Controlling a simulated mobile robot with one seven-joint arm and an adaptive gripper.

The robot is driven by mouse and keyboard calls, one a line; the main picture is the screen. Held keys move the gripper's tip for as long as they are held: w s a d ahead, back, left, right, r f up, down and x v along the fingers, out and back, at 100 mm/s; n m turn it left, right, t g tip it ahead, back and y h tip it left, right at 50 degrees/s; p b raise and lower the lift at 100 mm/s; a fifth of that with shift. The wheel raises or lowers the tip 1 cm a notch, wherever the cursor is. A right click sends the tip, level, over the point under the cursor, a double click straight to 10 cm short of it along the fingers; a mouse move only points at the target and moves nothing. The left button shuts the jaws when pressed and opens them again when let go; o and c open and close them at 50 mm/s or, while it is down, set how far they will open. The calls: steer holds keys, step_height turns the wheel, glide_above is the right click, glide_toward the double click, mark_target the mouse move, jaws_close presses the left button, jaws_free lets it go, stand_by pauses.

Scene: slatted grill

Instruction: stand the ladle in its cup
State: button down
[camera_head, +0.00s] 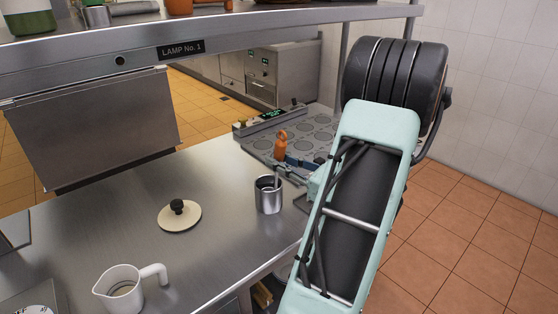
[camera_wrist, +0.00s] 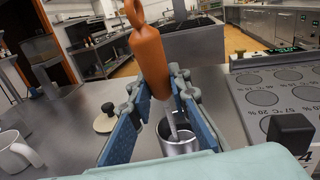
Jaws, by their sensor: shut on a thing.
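The ladle has an orange handle (camera_head: 281,147) and a grey shaft, and it also shows in the wrist view (camera_wrist: 150,58). Its cup is a shiny metal cylinder (camera_head: 268,199) standing on the steel counter, also in the wrist view (camera_wrist: 177,145). My gripper (camera_head: 296,164) is shut on the orange handle, with its blue fingers (camera_wrist: 155,86) on either side of it. The ladle is close to upright, handle up. Its shaft reaches down inside the cup's rim. The ladle's lower end is hidden in the cup, so I cannot tell whether it touches the bottom.
A cream lid with a black knob (camera_head: 180,215) and a white jug (camera_head: 124,288) stand left of the cup. A cooking plate with round zones (camera_head: 312,131) lies behind the cup. A steel shelf (camera_head: 230,22) hangs above. The counter between lid and cup is clear.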

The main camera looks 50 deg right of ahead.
steer(key=shift+s+f, duration=0.15)
steer(key=shift+f, duration=0.25)
steer(key=shift+f+b, duration=0.35)
steer(key=shift+f, duration=0.1)
steer(key=c, duration=1.7)
jaws_free()
steer(key=shift+c, duration=0.2)
steer(key=shift+r, duration=0.2)
steer(key=s+d, duration=0.1)
steer(key=s, duration=1.1)
steer(key=shift+f, duration=0.1)
